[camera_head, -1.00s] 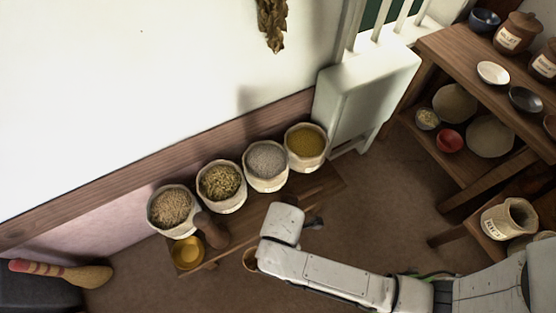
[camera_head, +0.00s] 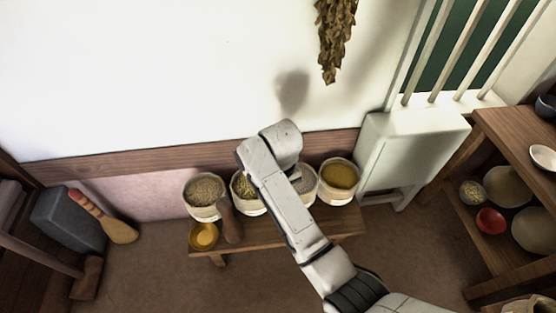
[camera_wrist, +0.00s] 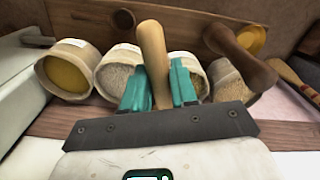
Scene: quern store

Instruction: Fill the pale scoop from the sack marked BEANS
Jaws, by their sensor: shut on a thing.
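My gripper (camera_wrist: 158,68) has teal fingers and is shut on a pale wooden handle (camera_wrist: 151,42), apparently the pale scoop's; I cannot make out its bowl. In the head view my arm hides the gripper. Four open cloth sacks stand in a row on the bench: brown grain (camera_head: 205,191) at left, yellowish-green stuff (camera_head: 240,186), grey-white stuff (camera_head: 307,182), and golden stuff (camera_head: 341,176) at right. The wrist view shows the row reversed, with the golden sack (camera_wrist: 67,72) at left. No sack marking is readable. My gripper is over the middle of the row.
A brown pestle-like thing (camera_head: 229,219) and a yellow bowl (camera_head: 204,235) are at the bench's left front. A pale cabinet (camera_head: 410,150) stands right of the sacks. A wooden shelf (camera_head: 515,150) with bowls is at far right. A wall rises behind the bench.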

